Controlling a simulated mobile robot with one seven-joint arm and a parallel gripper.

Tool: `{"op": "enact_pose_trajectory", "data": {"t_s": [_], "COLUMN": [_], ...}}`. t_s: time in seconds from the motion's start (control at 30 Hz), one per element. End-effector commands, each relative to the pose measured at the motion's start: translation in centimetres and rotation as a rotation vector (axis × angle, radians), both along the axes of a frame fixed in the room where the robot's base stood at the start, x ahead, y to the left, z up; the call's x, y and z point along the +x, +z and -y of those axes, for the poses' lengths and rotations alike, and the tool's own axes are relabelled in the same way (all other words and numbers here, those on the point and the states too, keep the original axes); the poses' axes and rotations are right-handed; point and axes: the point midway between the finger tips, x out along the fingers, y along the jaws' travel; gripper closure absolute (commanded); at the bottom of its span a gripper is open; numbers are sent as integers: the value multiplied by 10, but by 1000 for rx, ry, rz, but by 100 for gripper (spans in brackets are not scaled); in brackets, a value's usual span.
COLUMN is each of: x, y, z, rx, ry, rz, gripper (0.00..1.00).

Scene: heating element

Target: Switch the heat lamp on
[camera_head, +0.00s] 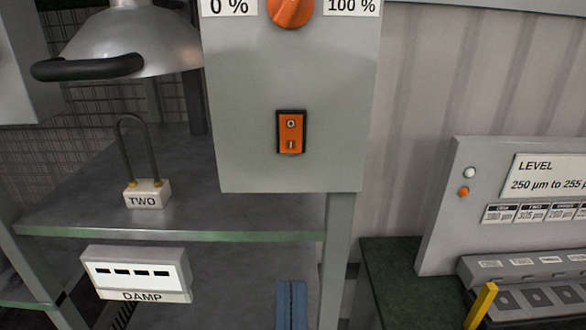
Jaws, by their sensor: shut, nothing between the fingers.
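The heat lamp (135,42) is a grey metal dome with a black handle at the upper left, above a shelf. A grey control box (235,110) stands to its right. On its front is an orange rocker switch (291,132) in a black frame, with a round mark above and a bar mark below. I cannot tell which way it is tipped. An orange knob (291,10) sits higher, between 0 % and 100 % labels, its top cut off. My gripper (292,290) shows as two blue fingers pressed together at the bottom edge, below the switch, apart from it and empty.
A heating element (147,194) marked TWO stands on the metal shelf (235,212). A white DAMP block (138,274) is in front of it. At right are a grey LEVEL panel (455,220) and a yellow bar (481,306). Space before the switch looks clear.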

Motion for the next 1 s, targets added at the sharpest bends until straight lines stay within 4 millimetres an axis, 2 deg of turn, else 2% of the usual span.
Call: {"op": "enact_pose_trajectory", "data": {"t_s": [0.27,0.6,0.93,1.0], "x": [11,40,59,71], "y": [8,31,45,64], "z": [0,-1,0,0], "rx": [-1,-1,1,-1], "ry": [1,2,1,1], "rz": [5,6,7,1], "gripper": [100,100,100,100]}}
